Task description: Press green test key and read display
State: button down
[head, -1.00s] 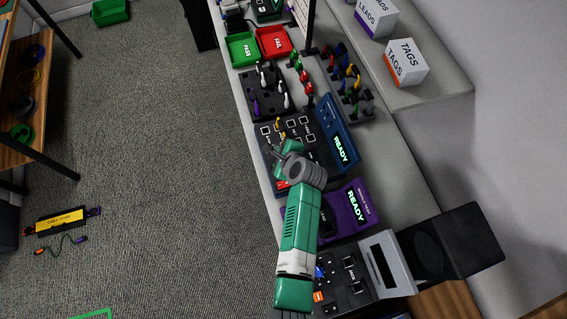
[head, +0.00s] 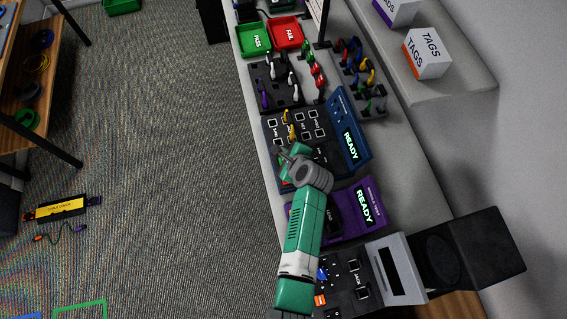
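A blue tester (head: 354,158) in the head view has a lit display (head: 350,146) that reads READY. Its black panel (head: 270,113) carries several square sockets, and yellow plugs (head: 289,125) stand on it. My gripper (head: 281,155) is low over the panel's near left part, beyond my grey wrist. Its fingers are small and dark here, so I cannot tell whether they are open or shut, or whether they touch the panel. My green arm hides part of the panel, and I cannot make out a green key.
A purple tester (head: 352,222), also reading READY, and a grey unit with a dark screen (head: 388,277) stand nearer. Farther along are a cable rack (head: 260,75), a green PASS tray (head: 254,40) and a red FAIL tray (head: 285,33).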

jog(key=shift+f+b, duration=1)
jog(key=shift+f, duration=0.85)
dwell(0.4)
jog(key=shift+f, duration=0.4)
jog(key=shift+f+b, duration=0.35)
jog(key=shift+b, duration=0.15)
dwell(0.4)
jog(key=shift+r, duration=0.1)
jog(key=shift+r+p, duration=0.65)
jog(key=shift+p, duration=0.2)
notch_tip(320, 180, up, 5)
jog(key=p, duration=0.5)
jog(key=shift+r, duration=0.15)
